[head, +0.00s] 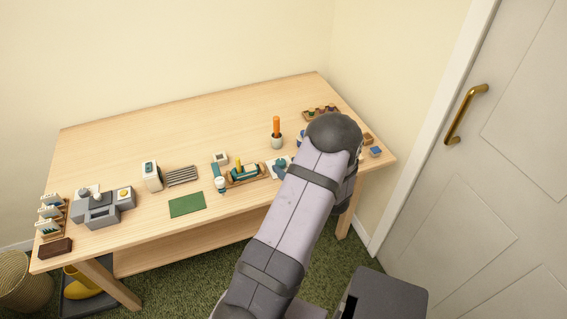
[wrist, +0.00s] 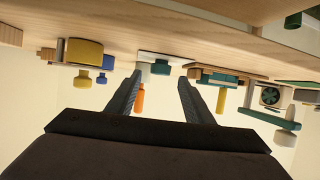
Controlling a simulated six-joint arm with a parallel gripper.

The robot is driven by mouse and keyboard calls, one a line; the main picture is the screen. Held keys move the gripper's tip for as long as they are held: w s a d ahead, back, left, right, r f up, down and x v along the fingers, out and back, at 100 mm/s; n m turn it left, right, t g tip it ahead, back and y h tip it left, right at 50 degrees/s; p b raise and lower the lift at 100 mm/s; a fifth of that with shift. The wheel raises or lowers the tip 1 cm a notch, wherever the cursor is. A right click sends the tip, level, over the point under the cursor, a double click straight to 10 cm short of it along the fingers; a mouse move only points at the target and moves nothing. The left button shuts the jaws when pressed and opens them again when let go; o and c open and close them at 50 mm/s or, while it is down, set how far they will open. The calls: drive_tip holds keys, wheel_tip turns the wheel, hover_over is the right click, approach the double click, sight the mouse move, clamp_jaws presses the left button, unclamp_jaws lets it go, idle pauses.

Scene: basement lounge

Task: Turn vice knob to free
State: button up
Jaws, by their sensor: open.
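No part is plainly readable as the vice knob. A small teal block on a pale plate (head: 279,166) sits near the table's front edge, partly hidden by my arm in the head view. In the wrist view, which is upside down, the teal block (wrist: 160,68) shows beyond and between my fingertips. A wooden tray with a teal piece and yellow upright (head: 243,173) sits left of it; I cannot tell which is the vice. My gripper (wrist: 160,80) is open with nothing between its fingers. In the head view it is hidden behind my arm.
An orange-handled tool in a cup (head: 276,133) stands behind. A grey blocky device (head: 103,207), a white box (head: 151,176) and a green mat (head: 187,205) lie left. Small coloured blocks (head: 375,152) are at the right corner. The table's back is clear.

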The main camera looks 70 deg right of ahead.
sight(281, 161)
drive_tip(key=shift+x, duration=1.6)
drive_tip(key=c, duration=1)
drive_tip(key=shift+s+d+n+t+y, duration=0.1)
drive_tip(key=shift+d+n+t+y, duration=0.1)
drive_tip(key=shift+n+t+y, duration=1)
drive_tip(key=shift+n+g+y, duration=0.3)
drive_tip(key=shift+n, duration=0.1)
